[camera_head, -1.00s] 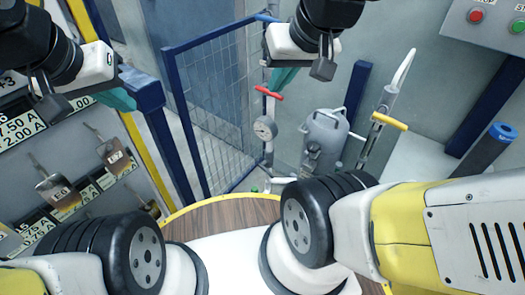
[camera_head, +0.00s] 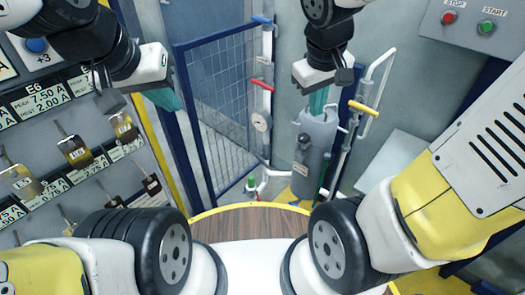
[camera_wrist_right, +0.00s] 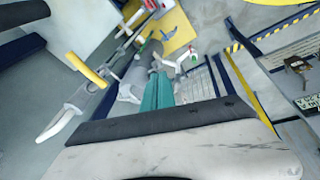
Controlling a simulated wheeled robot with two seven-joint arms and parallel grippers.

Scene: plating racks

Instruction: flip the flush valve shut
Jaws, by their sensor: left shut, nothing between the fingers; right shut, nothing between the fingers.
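Several lever handles sit on the pipes; no label tells which is the flush valve. A red handle (camera_head: 262,85) crosses the left pipe, with a blue handle (camera_head: 262,20) above it. A yellow handle (camera_head: 363,108) is on the right pipe, and it also shows in the right wrist view (camera_wrist_right: 88,70). My right gripper (camera_head: 318,102) is shut and empty, its teal fingers in front of the grey tank's top, left of the yellow handle. The fingers also show in the wrist view (camera_wrist_right: 158,92). My left gripper (camera_head: 165,98) is shut and empty, left of the blue gate.
The grey tank (camera_head: 316,140) stands between the pipes. A gauge (camera_head: 261,122) hangs on the left pipe. The blue mesh gate (camera_head: 220,100) is behind. A rack with tags and locks (camera_head: 75,150) fills the left. A STOP/START box (camera_head: 470,22) is upper right.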

